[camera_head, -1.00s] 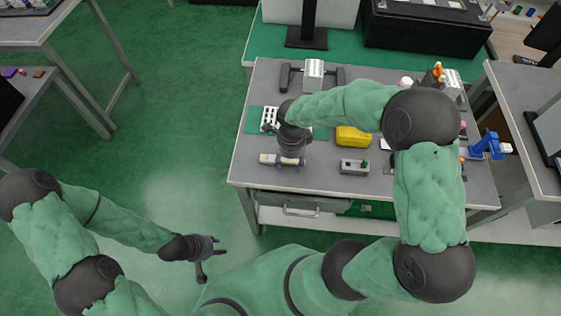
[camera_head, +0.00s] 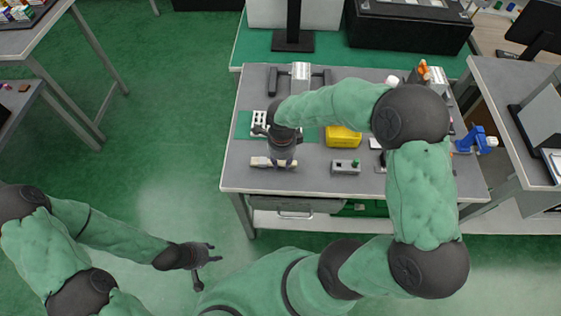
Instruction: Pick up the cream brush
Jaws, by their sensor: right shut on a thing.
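The cream brush (camera_head: 261,162) lies level near the front left edge of the grey workbench (camera_head: 236,181). My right gripper (camera_head: 280,164) is over its right part, pointing down, shut on it and hiding some of it. I cannot tell whether the brush is clear of the bench top. My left gripper (camera_head: 208,264) is open and empty, over the green floor to the left of and below the bench.
A white rack (camera_head: 259,124) stands behind the brush, partly hidden. A yellow case (camera_head: 343,137) and a small grey lever fixture (camera_head: 346,167) are to the right. A blue device (camera_head: 474,140) is at the bench's right edge.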

